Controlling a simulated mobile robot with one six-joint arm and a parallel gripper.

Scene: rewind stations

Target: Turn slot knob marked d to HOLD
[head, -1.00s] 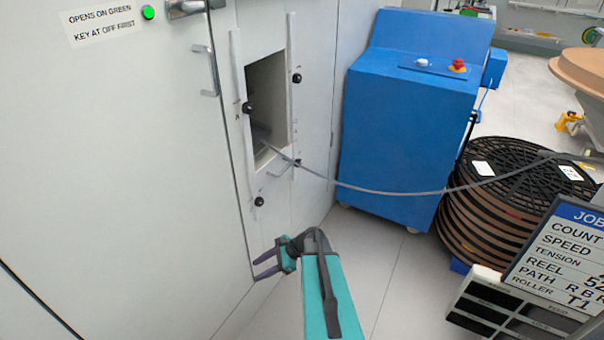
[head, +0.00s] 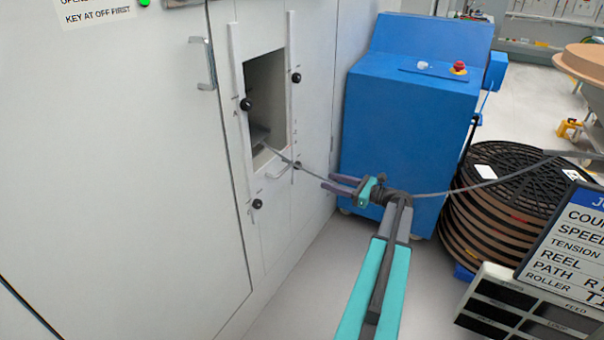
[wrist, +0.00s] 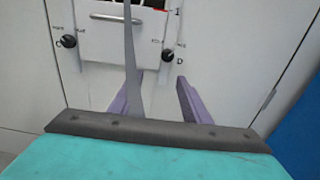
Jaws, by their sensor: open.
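The black slot knob marked D (wrist: 168,54) is on the right of the pale panel in the wrist view, its letter just below it. In the head view it is the lower right knob (head: 297,165), beside the slot opening. The small words beside it are too blurred to read, and I cannot tell which way it points. My gripper (head: 328,182) is open and empty, in front of the panel and apart from the knob, to its lower right in the head view. In the wrist view its purple fingers (wrist: 159,78) point at the panel, just below the knob.
Other black knobs are at upper left (head: 247,104), upper right (head: 297,77) and lower left (head: 257,203). A grey strip (head: 435,194) runs from the slot across my gripper region towards the black reel (head: 510,200). A blue machine (head: 405,120) stands behind my gripper.

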